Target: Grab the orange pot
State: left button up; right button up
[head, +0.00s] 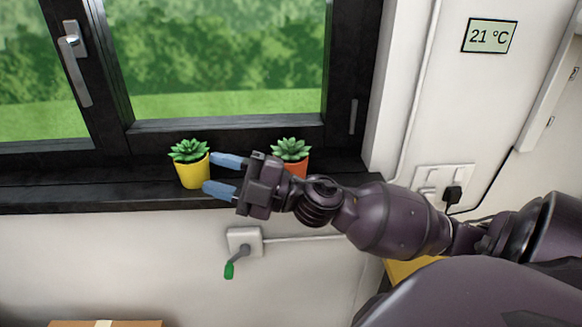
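The orange pot (299,168) holds a green succulent (290,149) and stands on the dark window sill. My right gripper's body and wrist hide most of its lower part. My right gripper (208,174) reaches in from the right, in front of the orange pot. Its two blue fingers point left and are apart, with a gap between them. The fingertips are at the right side of a yellow pot (192,172) with a similar succulent. I cannot tell whether they touch it. My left gripper is not in view.
The dark window sill (80,194) is bare left of the yellow pot. The window frame rises behind the pots. A wall crank (236,262) with a green knob is below the sill. A socket with a black plug (453,194) is at right. A cardboard box (75,323) shows at bottom left.

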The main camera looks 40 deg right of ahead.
jog(key=s+a+r+n+g+y, duration=0.1)
jog(key=a+n+g+y, duration=0.1)
jog(key=n+g, duration=0.5)
jog(key=n+g+h, duration=0.3)
jog(key=g+h, duration=0.2)
jog(key=h, duration=1.3)
send_near(291, 144)
jog(key=shift+x, duration=5.3)
grip_shut()
